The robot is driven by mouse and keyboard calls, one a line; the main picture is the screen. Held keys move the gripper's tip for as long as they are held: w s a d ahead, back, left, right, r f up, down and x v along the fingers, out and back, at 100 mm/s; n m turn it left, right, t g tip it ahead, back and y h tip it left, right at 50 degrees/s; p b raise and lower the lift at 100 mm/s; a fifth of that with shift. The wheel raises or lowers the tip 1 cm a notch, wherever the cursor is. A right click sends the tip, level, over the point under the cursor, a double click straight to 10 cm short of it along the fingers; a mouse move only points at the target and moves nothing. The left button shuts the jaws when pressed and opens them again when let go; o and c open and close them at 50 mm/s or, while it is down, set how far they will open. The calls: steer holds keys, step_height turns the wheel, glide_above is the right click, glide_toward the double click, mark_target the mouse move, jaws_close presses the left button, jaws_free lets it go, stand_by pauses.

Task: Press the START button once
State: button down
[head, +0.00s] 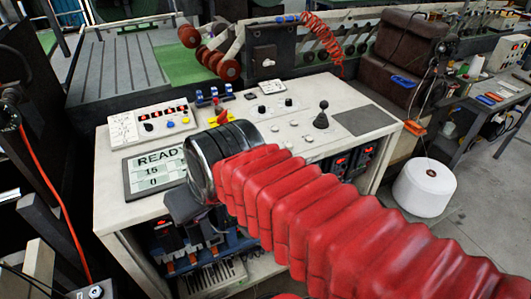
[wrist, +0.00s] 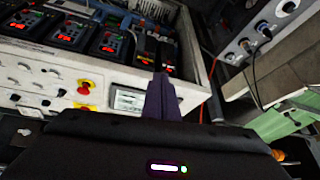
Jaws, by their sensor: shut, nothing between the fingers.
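The white console (head: 112,205) stands before me in the head view, with a READY display (head: 155,170) showing 15 and 0. Behind the display is a small panel (head: 122,128) with red lit digits and black, blue and yellow controls. I cannot read a START label on any button. My gripper (wrist: 162,85) is shut and empty in the wrist view, its fingers pointing up the picture over the console's side. In the head view my wrist and red-sleeved arm cover part of the console top, and the fingertips cannot be made out.
A black joystick (head: 321,117) and several knobs stand on the console's right half. A red stop button on yellow (head: 222,117) is close behind my wrist. Electrical modules (wrist: 110,45) fill the open cabinet. A white spool (head: 424,188) stands on the floor at right.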

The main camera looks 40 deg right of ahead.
steer(key=w+d+r+m, duration=0.1)
steer(key=w+d+m, duration=0.2)
steer(key=w+d, duration=0.35)
steer(key=w+d+m+t+h, duration=0.1)
steer(key=w+d+m, duration=0.2)
steer(key=d, duration=0.9)
steer(key=w+d+m+t+h, duration=0.1)
steer(key=w+d+m+t, duration=0.1)
steer(key=d, duration=1)
steer(key=shift+w+f+m, duration=0.15)
steer(key=shift+w+m, duration=0.7)
steer(key=shift+m, duration=0.35)
steer(key=shift+f, duration=0.1)
steer(key=shift+f, duration=4.3)
steer(key=shift+f, duration=0.1)
steer(key=shift+f, duration=0.3)
